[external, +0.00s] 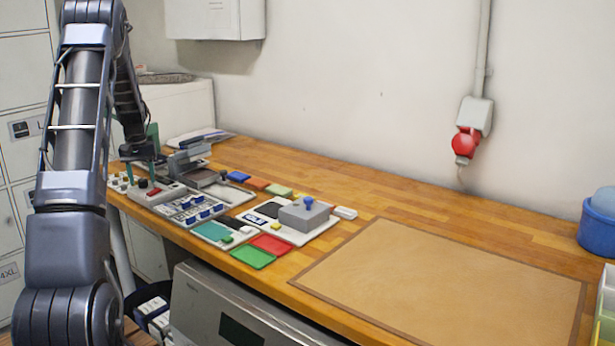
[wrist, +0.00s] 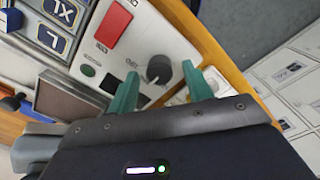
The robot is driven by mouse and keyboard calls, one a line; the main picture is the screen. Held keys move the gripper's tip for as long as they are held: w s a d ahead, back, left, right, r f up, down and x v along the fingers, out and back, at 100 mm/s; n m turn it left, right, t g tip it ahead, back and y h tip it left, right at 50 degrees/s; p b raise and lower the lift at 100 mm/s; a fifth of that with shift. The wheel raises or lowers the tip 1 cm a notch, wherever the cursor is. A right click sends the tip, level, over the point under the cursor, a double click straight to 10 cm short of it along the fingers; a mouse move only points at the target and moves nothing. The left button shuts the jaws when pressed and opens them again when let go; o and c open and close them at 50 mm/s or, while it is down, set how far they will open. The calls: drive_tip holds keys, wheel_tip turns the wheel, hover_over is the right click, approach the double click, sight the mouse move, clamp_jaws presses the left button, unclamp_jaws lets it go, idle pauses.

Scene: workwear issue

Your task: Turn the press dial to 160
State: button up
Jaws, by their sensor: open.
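The press dial (wrist: 159,69) is a dark grey round knob on a light grey control box (wrist: 150,35) in the wrist view. My gripper (wrist: 160,74) is open, with one teal finger on each side of the dial and a gap visible at both sides. Contact with the dial is not visible. The dial's scale markings are too small to read.
A red rocker switch (wrist: 114,25) and a green button (wrist: 87,70) sit on the box near the dial. The press (external: 188,158) stands behind the box. A tray of size tags (external: 190,209) lies beside it. The brown mat (external: 440,275) at the right is bare.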

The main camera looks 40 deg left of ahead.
sight(143, 179)
wheel_tip(143, 179, up, 10)
drive_tip(key=shift+r, duration=0.25)
idle(0.4)
drive_tip(key=d+r+m+t, duration=0.15)
drive_tip(key=d+r, duration=0.45)
drive_tip(key=d, duration=0.6)
drive_tip(key=d+r+m, duration=0.2)
drive_tip(key=d+r, duration=0.3)
drive_tip(key=d, duration=0.7)
drive_tip(key=d+r+m+t, duration=0.1)
drive_tip(key=d+r, duration=0.5)
drive_tip(key=d, duration=0.6)
drive_tip(key=s+d+r+m, duration=0.1)
drive_tip(key=s+d+m, duration=0.1)
drive_tip(key=s+d, duration=0.5)
drive_tip(key=s+d+r+m, duration=0.1)
drive_tip(key=s+d, duration=0.4)
drive_tip(key=d, duration=0.5)
drive_tip(key=s+d+f+m+t, duration=0.2)
drive_tip(key=s+d+f+m, duration=0.1)
drive_tip(key=s+d, duration=0.6)
drive_tip(key=s+f, duration=0.1)
drive_tip(key=s, duration=0.2)
drive_tip(key=shift+s+f, duration=0.2)
drive_tip(key=shift+f, duration=0.15)
